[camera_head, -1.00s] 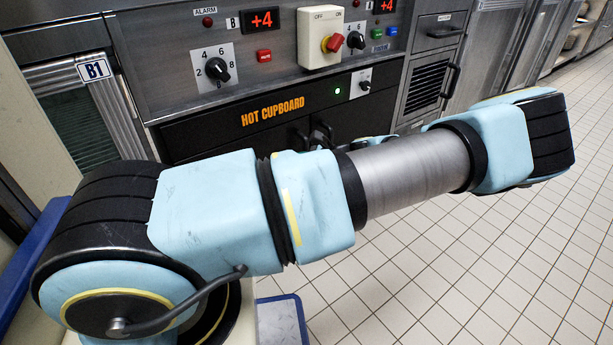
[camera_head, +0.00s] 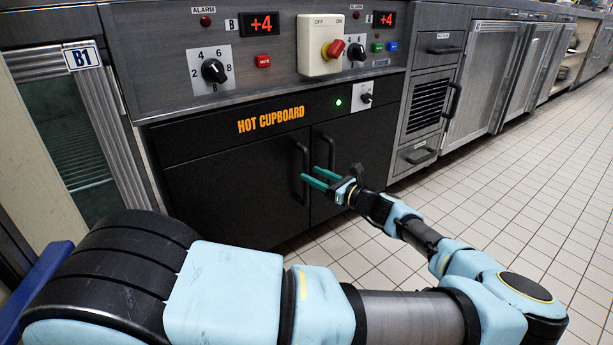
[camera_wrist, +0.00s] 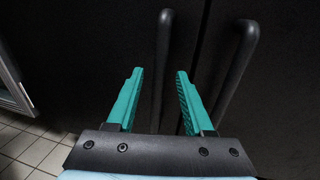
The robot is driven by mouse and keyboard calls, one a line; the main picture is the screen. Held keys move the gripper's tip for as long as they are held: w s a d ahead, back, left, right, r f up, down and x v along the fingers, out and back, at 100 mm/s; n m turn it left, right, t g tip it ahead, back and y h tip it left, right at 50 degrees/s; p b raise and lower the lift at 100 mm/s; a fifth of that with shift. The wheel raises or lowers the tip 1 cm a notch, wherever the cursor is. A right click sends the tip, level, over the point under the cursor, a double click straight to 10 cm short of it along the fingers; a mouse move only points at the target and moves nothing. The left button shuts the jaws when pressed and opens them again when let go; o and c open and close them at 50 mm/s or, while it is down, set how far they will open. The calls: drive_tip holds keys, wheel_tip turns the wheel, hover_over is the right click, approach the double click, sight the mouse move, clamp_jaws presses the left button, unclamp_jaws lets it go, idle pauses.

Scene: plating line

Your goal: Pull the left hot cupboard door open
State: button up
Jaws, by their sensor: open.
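The hot cupboard's left door (camera_head: 232,198) is black and shut in the head view. Its dark vertical bar handle (camera_head: 305,158) is near the centre seam. My gripper (camera_head: 309,173) has two teal fingers, open and empty, pointing at this handle from the right. In the wrist view the left handle (camera_wrist: 163,50) appears between the two fingertips of my gripper (camera_wrist: 159,72), with a gap on each side. How deep the fingers reach around it I cannot tell. The right door's handle (camera_wrist: 238,70) stands just right of the right finger.
The right door (camera_head: 363,142) is shut, its handle (camera_head: 330,148) close to my gripper. Above is a control panel (camera_head: 155,70) with knobs and a red switch. A glass-fronted cabinet (camera_head: 75,140) stands at left, a drawer unit (camera_head: 430,95) at right. Tiled floor (camera_head: 520,215) is clear.

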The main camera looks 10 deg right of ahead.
sight(308, 172)
drive_tip(key=shift+b+x, duration=0.3)
drive_tip(key=shift+x, duration=1.45)
clamp_jaws()
